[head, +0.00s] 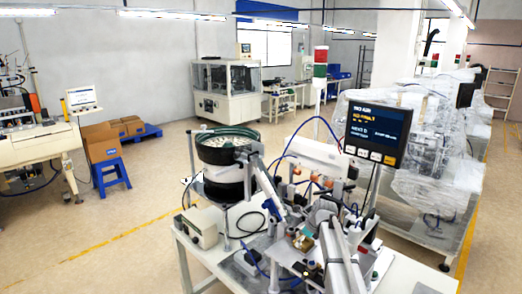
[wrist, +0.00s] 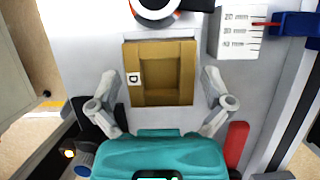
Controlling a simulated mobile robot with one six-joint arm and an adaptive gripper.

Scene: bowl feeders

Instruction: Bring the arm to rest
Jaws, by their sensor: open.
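My gripper (wrist: 160,85) is open in the wrist view, with one grey finger on each side and nothing between the fingertips that I can see held. A gold-brown open box (wrist: 187,95) with a white label marked D lies beyond the fingers, roughly centred between them. I cannot tell how far the fingers are from it. A teal body fills the bottom middle of the wrist view. In the head view I cannot make out my gripper among the crowded equipment.
A white worktable (head: 405,278) carries a dark green-rimmed bowl feeder (head: 226,147), a grey control box (head: 199,228) and a screen (head: 376,134). In the wrist view, a white scale block (wrist: 234,32) and a red part (wrist: 236,148) lie right of the box. Open floor is at left.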

